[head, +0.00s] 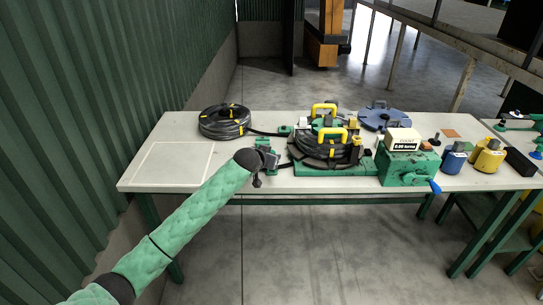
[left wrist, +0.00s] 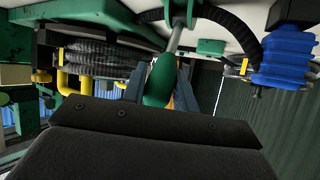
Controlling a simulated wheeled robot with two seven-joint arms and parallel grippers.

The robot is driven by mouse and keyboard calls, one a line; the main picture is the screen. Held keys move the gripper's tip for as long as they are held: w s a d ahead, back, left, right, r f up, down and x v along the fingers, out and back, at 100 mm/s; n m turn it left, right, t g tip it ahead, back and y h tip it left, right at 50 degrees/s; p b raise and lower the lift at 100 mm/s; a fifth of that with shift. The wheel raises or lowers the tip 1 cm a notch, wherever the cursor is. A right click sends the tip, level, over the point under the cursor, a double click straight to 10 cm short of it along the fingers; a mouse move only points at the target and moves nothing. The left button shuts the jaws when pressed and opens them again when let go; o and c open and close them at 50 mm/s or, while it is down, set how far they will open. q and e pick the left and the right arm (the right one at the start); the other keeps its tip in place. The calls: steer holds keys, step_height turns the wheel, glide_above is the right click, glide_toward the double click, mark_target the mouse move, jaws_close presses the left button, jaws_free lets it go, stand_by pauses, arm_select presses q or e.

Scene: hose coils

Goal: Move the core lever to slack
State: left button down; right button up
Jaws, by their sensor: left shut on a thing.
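My left gripper (head: 270,158) is at the left side of the hose winder (head: 322,150), low over the table. In the left wrist view the gripper (left wrist: 160,88) is shut on a green egg-shaped knob (left wrist: 160,80). The knob sits on a thin metal rod (left wrist: 176,38) that runs to a green bracket (left wrist: 181,14). This looks like the core lever, though no label shows. In the head view the gripper hides the knob. The winder carries a black hose coil with yellow handles. My right gripper is not in view.
A loose black hose coil (head: 224,122) lies at the back left. A green box (head: 405,168) with a counter reading "0.00 turns" (head: 402,140) stands right of the winder. The outlined square (head: 172,164) is empty.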

arm_select(q)
steer(key=shift+s+f, duration=0.1)
steer(key=shift+f, duration=0.1)
steer(key=c, duration=1.1)
jaws_free()
steer(key=shift+r, duration=0.1)
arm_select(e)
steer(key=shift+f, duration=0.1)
arm_select(q)
steer(key=shift+s+a+r, duration=0.15)
steer(key=shift+s, duration=0.2)
steer(key=b+v, duration=0.2)
steer(key=v, duration=0.5)
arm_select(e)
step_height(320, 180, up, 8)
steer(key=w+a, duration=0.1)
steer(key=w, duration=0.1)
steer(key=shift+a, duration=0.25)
